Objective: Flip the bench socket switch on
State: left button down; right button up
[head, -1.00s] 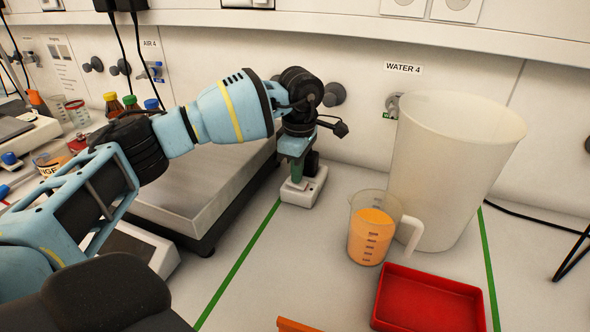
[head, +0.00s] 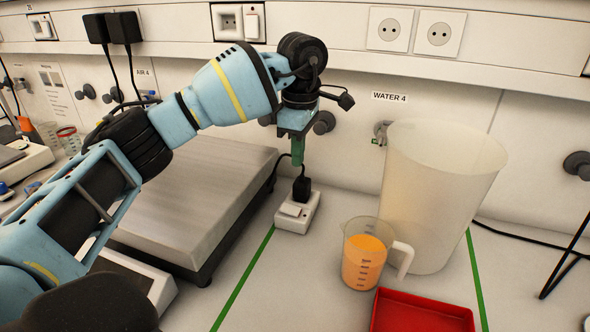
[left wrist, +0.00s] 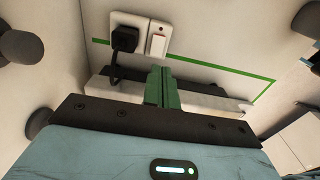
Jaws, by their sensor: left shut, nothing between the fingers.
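The bench socket (head: 293,222) is a white block on the bench right of the steel-topped scale. A black plug (head: 302,188) stands in its back end, and a white rocker switch (head: 291,209) is at its front end. In the left wrist view the plug (left wrist: 125,38) and the switch (left wrist: 157,44) sit side by side on the socket; the switch has a faint reddish edge. I cannot tell the switch's position. My left gripper (head: 297,161) has green fingers, shut and empty, pointing down above the socket, clear of it. It also shows in the left wrist view (left wrist: 162,86). My right gripper is out of view.
A scale (head: 195,195) stands left of the socket. A beaker of orange contents (head: 363,260), a large translucent bucket (head: 440,190) and a red tray (head: 422,315) stand to the right. Wall sockets (head: 390,32) and a wall knob (head: 324,122) are behind.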

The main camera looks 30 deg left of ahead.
pick_arm(q)
jog(key=shift+r, duration=0.65)
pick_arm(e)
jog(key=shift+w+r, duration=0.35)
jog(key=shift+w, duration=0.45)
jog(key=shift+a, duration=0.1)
pick_arm(q)
jog(key=s+m+t, duration=0.1)
jog(key=m, duration=0.5)
jog(key=s+a+m+t, duration=0.1)
jog(key=m, duration=0.5)
jog(key=s+m+t+y+p, duration=0.1)
jog(key=m, duration=0.4)
jog(key=shift+s+a+m, duration=0.15)
jog(key=shift+s+m, duration=0.25)
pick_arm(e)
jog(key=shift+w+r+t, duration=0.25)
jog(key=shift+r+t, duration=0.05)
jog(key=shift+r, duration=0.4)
